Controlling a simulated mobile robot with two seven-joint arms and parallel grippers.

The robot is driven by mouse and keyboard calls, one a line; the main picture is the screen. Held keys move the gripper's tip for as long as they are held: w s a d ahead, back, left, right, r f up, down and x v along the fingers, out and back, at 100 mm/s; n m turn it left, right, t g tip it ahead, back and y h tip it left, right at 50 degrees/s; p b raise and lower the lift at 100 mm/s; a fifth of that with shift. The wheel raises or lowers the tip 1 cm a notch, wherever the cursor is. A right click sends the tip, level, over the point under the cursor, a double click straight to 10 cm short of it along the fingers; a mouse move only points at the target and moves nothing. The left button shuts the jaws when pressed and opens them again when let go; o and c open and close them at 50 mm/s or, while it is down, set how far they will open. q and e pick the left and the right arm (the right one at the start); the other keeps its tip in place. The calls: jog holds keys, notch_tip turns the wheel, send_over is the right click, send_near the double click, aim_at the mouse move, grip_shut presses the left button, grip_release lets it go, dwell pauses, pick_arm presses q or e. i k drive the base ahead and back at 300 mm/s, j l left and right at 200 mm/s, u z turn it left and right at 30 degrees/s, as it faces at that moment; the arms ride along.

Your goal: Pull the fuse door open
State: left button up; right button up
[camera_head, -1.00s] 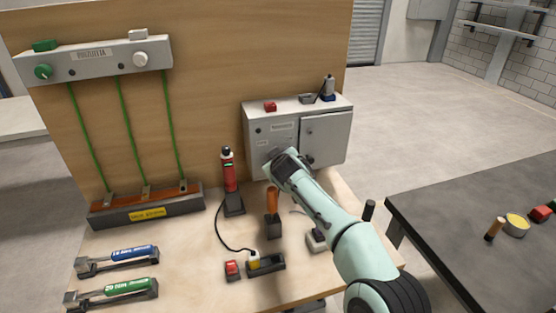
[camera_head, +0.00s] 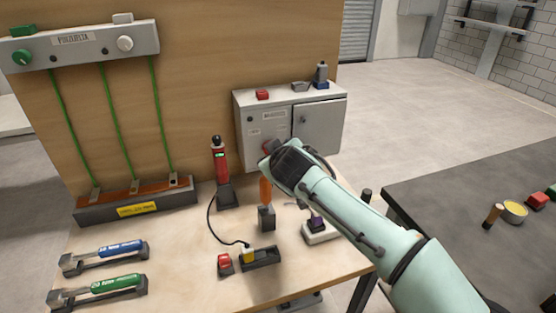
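The grey fuse box (camera_head: 262,128) stands on the bench against the wooden panel. Its fuse door (camera_head: 320,130) is the right part of the front and looks shut, with a small dark knob at its upper left edge. My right arm comes in from the lower right, and my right gripper (camera_head: 267,152) is in front of the lower front of the box, left of the door. The arm hides part of the box's lower edge. The fingers are small and partly hidden, so I cannot tell whether they are open. My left gripper is not in view.
An orange-handled tool (camera_head: 266,215) stands just below my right gripper. A red device (camera_head: 221,165) stands in a holder left of it. A yellow plug (camera_head: 247,253) and a red switch (camera_head: 225,263) are at the front. A dark table (camera_head: 470,200) is at the right.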

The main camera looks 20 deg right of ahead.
aim_at(323, 129)
jog(key=k+j, duration=0.1)
jog(key=k, duration=0.4)
jog(key=k+j, duration=0.1)
jog(key=k, duration=0.4)
